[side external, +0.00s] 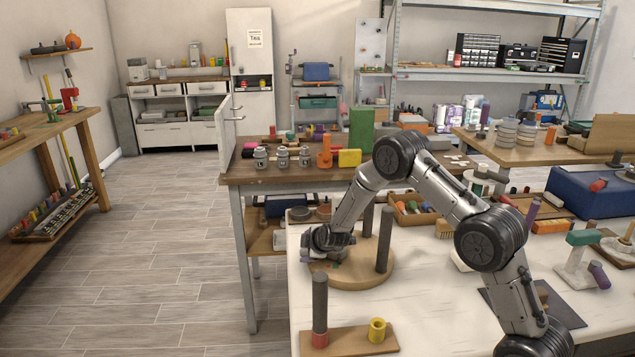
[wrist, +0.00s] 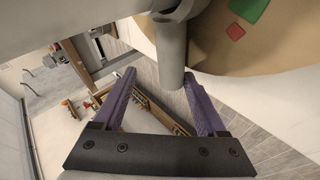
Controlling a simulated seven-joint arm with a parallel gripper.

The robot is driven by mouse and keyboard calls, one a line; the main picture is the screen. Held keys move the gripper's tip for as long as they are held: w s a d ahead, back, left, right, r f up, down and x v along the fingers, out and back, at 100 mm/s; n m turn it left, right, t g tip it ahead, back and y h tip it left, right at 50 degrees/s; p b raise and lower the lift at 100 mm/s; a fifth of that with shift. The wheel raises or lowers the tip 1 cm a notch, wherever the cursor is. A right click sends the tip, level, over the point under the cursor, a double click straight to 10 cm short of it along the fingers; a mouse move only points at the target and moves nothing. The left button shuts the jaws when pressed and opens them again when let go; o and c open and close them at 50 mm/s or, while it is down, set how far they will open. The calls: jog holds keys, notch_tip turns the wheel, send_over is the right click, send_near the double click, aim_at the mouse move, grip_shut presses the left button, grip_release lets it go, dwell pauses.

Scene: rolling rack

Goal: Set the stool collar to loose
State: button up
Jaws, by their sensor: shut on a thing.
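The stool (side external: 362,281) appears as a round wooden disc with dark grey upright posts, near the left end of the white table. My gripper (side external: 328,258) is low at the disc's left side and hides part of it. In the wrist view, my two purple fingers (wrist: 158,74) stand on either side of a grey cylindrical part (wrist: 172,62) with a wider ring-like piece (wrist: 165,14) above it. I take this part to be the collar; its contact with the fingers is unclear. A green patch (wrist: 249,9) and a red patch (wrist: 235,32) mark the wooden surface beside it.
A tray of coloured parts (side external: 412,216) sits behind the stool. The white tabletop (side external: 425,290) right of the stool is clear.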

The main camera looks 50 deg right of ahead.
jog(key=s+a+r+t+y, duration=0.1)
jog(key=s+a+r, duration=0.3)
jog(key=r, duration=0.6)
jog(key=s+a+r+t, duration=0.1)
jog(key=s+a+r, duration=0.3)
jog(key=r, duration=0.6)
jog(key=s+a+r+t+y, duration=0.1)
jog(key=s+a+r, duration=0.3)
jog(key=r, duration=0.6)
jog(key=shift+s+a+t+y, duration=0.3)
jog(key=shift+s+a+t, duration=0.1)
jog(key=shift+s, duration=0.95)
jog(key=shift+c, duration=0.3)
